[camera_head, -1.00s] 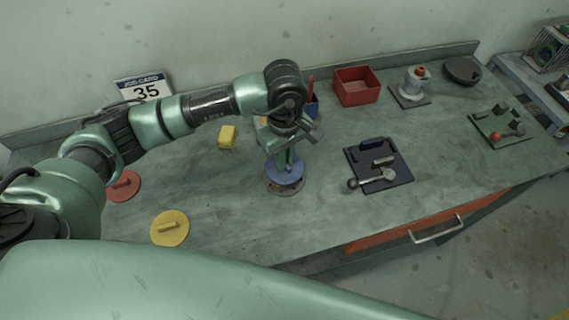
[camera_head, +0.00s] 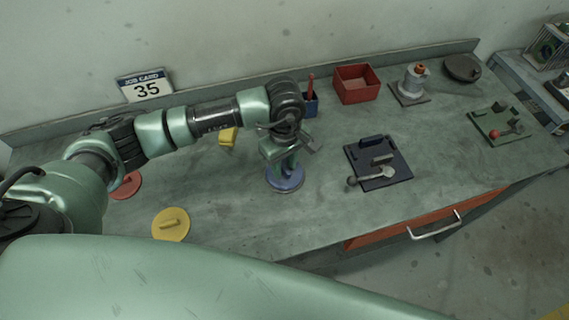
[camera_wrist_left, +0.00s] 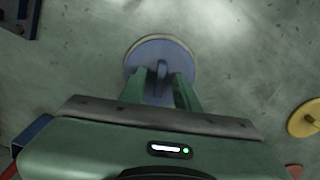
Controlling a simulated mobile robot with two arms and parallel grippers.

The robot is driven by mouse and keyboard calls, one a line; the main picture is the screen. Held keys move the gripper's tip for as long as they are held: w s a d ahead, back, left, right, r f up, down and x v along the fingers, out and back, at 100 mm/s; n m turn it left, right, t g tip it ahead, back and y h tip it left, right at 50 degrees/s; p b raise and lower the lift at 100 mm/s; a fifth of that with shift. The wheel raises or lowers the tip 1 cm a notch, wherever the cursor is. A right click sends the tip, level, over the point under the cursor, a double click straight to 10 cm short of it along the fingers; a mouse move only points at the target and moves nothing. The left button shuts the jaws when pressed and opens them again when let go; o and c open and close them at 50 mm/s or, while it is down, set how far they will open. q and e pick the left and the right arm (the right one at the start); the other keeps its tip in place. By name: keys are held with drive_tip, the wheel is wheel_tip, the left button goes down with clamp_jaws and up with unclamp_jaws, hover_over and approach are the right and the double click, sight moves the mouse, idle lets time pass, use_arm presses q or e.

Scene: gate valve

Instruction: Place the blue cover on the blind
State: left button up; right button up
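The blue cover (camera_head: 285,182), a round disc with an upright handle, sits at the middle of the bench. The blind is a brownish disc beneath it; the cover hides nearly all of it, with only a thin rim showing. My left gripper (camera_head: 284,166) points down over the cover. In the left wrist view its two green fingers (camera_wrist_left: 161,92) stand on either side of the handle with gaps, so it is open. My right gripper is not in view.
A yellow cover (camera_head: 171,224) lies front left and a red cover (camera_head: 126,186) behind it. A yellow block (camera_head: 228,137) is behind my forearm. A dark plate with tools (camera_head: 381,170) lies right of the gripper. A red bin (camera_head: 356,84) stands at the back.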

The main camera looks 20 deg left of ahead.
sight(284, 168)
use_arm(q)
drive_tip(key=shift+r, duration=0.3)
wheel_tip(284, 168, up, 12)
drive_tip(key=b, duration=0.4)
drive_tip(key=shift+f, duration=0.15)
